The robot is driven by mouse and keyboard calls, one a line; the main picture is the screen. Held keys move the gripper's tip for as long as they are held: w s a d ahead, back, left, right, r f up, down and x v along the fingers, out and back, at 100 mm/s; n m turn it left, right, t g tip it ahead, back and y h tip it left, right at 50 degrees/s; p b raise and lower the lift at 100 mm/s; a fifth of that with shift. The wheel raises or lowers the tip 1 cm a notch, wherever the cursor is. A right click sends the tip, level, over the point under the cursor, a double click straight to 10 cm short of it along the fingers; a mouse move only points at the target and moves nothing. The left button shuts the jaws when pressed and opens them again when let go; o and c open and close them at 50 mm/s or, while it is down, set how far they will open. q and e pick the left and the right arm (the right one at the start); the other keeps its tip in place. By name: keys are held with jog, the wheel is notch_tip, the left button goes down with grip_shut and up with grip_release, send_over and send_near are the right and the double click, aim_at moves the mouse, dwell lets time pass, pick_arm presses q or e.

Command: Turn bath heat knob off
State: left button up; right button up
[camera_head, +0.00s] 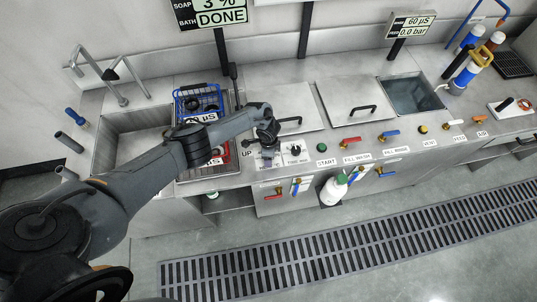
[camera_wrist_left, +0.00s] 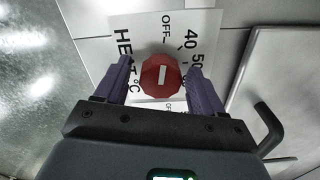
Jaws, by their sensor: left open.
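The bath heat knob (camera_wrist_left: 161,75) is red and many-sided with a white bar on its face. It sits on a white panel (camera_wrist_left: 205,22) marked HEAT °C, OFF, 40 and 50. The bar runs nearly upright in the left wrist view. My left gripper (camera_wrist_left: 160,66) is open, with one purple finger on each side of the knob. Whether the fingers touch it I cannot tell. In the head view my left gripper (camera_head: 267,135) is over the front panel and hides the knob. My right gripper is not in view.
A lid handle (camera_wrist_left: 268,130) stands close to the right of the gripper. A black knob (camera_head: 295,150) is just right of it in the head view. A blue basket (camera_head: 198,98) is behind the arm. Red and blue valve levers (camera_head: 351,141) line the front edge.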

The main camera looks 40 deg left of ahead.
pick_arm(q)
jog(key=shift+r, duration=0.1)
jog(key=shift+r+p, duration=0.3)
jog(key=shift+r, duration=0.05)
notch_tip(320, 180, up, 9)
jog(key=p, duration=0.2)
jog(key=shift+f+p, duration=0.2)
jog(key=shift+p, duration=0.2)
jog(key=shift+r, duration=0.65)
